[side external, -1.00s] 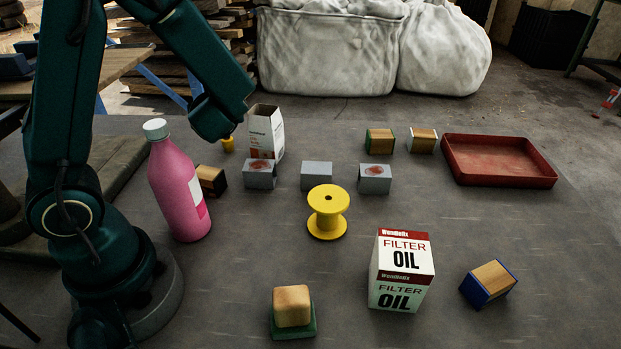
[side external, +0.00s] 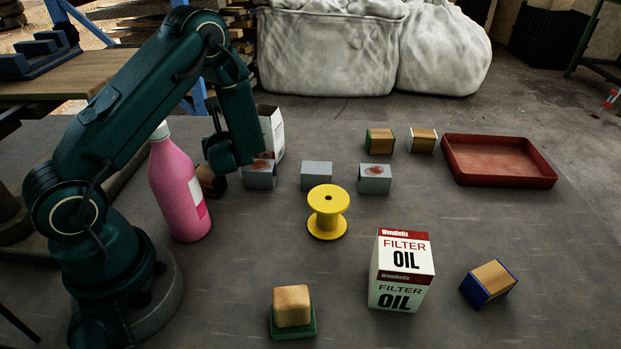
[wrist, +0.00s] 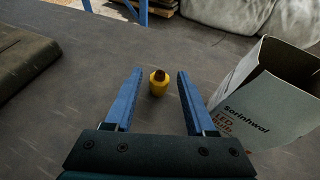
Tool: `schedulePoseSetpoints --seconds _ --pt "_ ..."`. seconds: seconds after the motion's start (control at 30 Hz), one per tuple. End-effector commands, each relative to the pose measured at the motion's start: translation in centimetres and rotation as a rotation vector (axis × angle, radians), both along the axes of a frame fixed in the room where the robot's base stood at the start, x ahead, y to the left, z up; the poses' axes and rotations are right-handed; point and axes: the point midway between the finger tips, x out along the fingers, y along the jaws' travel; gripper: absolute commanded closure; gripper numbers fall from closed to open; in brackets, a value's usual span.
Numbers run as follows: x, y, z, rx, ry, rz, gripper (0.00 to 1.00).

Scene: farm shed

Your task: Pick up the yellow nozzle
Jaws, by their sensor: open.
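The fingers are wide apart with nothing held. In the side external view my arm's end is low in front of the white carton, and it hides the nozzle and the fingertips.
The open white carton (wrist: 265,98) stands close to the right finger. The pink bottle (side external: 178,190) is left of my gripper in the side view; grey blocks (side external: 317,176) and a yellow spool (side external: 327,213) are to its right. A red tray (side external: 498,181) lies farther right.

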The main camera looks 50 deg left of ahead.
Motion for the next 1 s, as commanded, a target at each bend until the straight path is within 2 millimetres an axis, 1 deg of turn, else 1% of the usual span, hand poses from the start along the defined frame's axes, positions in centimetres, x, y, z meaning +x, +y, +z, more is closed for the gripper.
schedulePoseSetpoints --seconds 0.07,0.23,0.4,0.5,0.73,0.77,0.8,0.87,0.9,1.0 --pt "0.2 0.6 -0.3 -0.001 0.001 0.002 0.45" --pt "1.2 2.9 -1.3 0.000 0.000 0.006 0.45" --pt "2.1 4.5 -2.1 -0.001 0.001 0.003 0.45" --pt "2.3 4.9 -2.3 -0.001 0.001 0.001 0.45" --pt "2.4 5.0 -2.3 -0.001 0.001 0.000 0.45" --pt "2.4 4.9 -2.3 -0.001 0.001 0.000 0.56" --pt "2.4 5.0 -2.3 -0.001 0.001 0.000 0.71" --pt "2.4 4.9 -2.3 -0.001 0.001 0.000 0.94" --pt "2.4 4.9 -2.3 -0.001 0.001 0.000 1.00" --pt "2.4 4.9 -2.3 -0.001 0.001 0.000 1.00"
